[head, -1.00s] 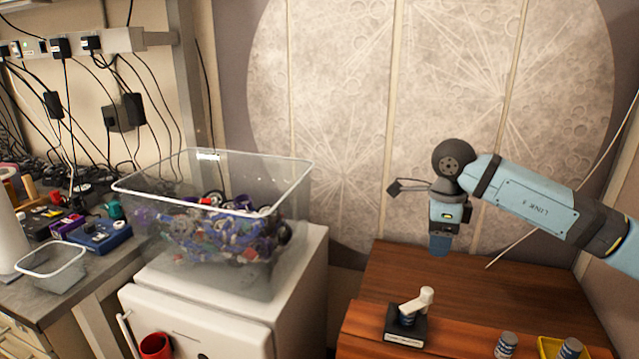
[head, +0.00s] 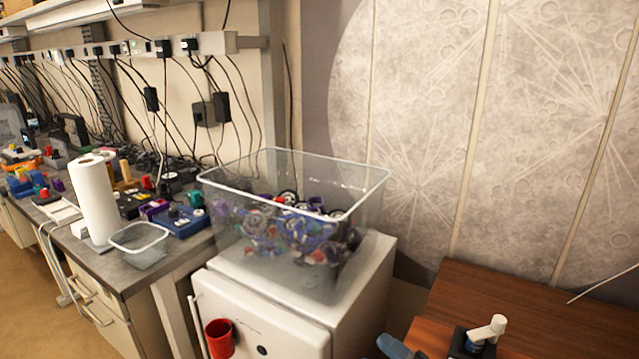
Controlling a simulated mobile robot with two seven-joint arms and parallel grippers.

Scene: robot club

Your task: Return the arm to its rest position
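Neither gripper can be made out in the head view. A small blue-grey piece at the bottom edge, left of the wooden table (head: 540,300), looks like part of one of my arms. Which part it is, and whether it belongs to a gripper, cannot be told. The rest of my arms is out of view.
A black stand with a white top (head: 490,332) is on the table. A clear bin of mixed parts (head: 215,195) sits on a white fridge (head: 290,312) with a red cup (head: 219,338) on its front. A cluttered workbench (head: 160,270) with a paper towel roll (head: 94,200) is at left.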

